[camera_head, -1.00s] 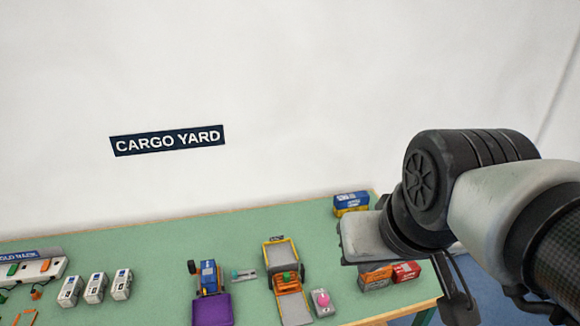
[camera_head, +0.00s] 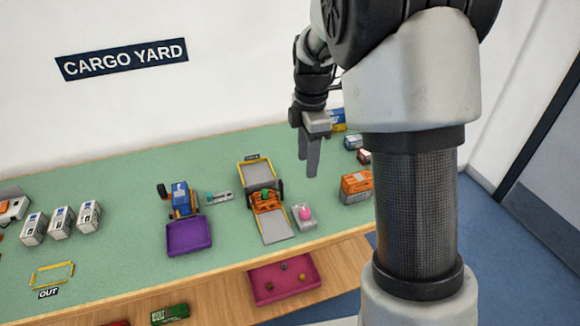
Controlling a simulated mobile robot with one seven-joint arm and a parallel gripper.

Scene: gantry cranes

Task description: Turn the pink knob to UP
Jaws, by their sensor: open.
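The pink knob (camera_head: 305,212) sits on a small light-grey base (camera_head: 303,222) near the table's front edge, right of a grey ramp-like crane unit (camera_head: 274,228). Its label and pointing direction are too small to read. My gripper (camera_head: 308,170) hangs pointing down, above and slightly behind the knob in the picture, apart from it. Its two fingers show a gap between them and hold nothing. My arm covers part of the table's right end.
An orange box (camera_head: 356,187) stands right of the knob. A purple tray (camera_head: 189,237) and a blue vehicle (camera_head: 181,200) are to the left. Several white boxes (camera_head: 60,223) stand further left. A magenta tray (camera_head: 284,279) lies below the table's front edge.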

